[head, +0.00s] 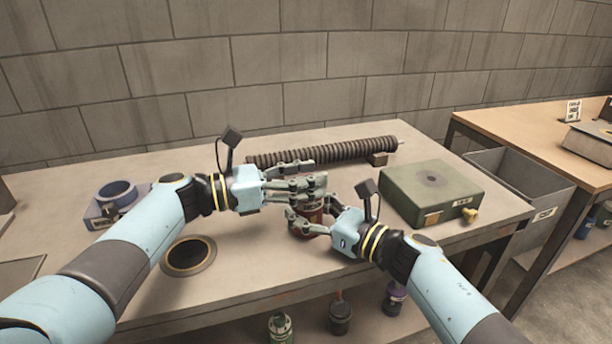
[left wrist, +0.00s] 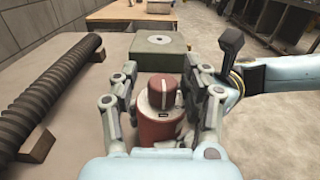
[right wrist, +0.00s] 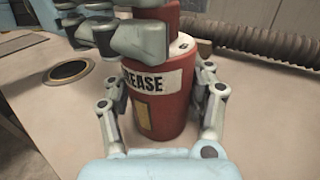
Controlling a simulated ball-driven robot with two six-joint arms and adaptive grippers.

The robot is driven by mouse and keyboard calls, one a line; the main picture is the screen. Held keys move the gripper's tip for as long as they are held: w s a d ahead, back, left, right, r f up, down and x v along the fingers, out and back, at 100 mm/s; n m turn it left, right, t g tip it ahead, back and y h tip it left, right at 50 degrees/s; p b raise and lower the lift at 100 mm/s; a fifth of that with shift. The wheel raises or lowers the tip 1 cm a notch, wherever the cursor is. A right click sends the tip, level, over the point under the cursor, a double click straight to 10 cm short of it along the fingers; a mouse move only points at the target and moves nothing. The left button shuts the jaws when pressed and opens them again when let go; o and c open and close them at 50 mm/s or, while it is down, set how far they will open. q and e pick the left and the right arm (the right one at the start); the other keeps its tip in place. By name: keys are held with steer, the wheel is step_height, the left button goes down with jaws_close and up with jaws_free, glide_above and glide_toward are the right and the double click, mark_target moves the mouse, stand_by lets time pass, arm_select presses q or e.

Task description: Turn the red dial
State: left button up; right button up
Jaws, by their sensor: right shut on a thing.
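A red can (right wrist: 165,105) with a white label ending in "EASE" stands upright on the table; it also shows in the head view (head: 312,214). The red dial (left wrist: 163,92) is the round knob on its top, mostly hidden by fingers in the head view. My left gripper (head: 318,182) is at the height of the can's top. In the left wrist view its fingers (left wrist: 163,100) stand on either side of the dial, with gaps between. My right gripper (head: 307,222) is shut on the can's body, fingers on both sides in the right wrist view (right wrist: 160,110).
A ribbed dark tube (head: 325,151) lies in holders behind the can. A green box (head: 430,190) with a yellow knob stands to the right.

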arm_select(q)
jaws_close()
steer(key=shift+t, duration=0.3)
steer(key=shift+f+n+t+y, duration=0.1)
steer(key=shift+n+t+y, duration=0.4)
steer(key=shift+n+t, duration=0.3)
steer(key=shift+n+t+y, duration=0.6)
steer(key=shift+n+t, duration=0.2)
steer(key=shift+t, duration=0.3)
steer(key=shift+a, duration=0.1)
steer(key=shift+o, duration=0.9)
jaws_free()
steer(key=v, duration=1.2)
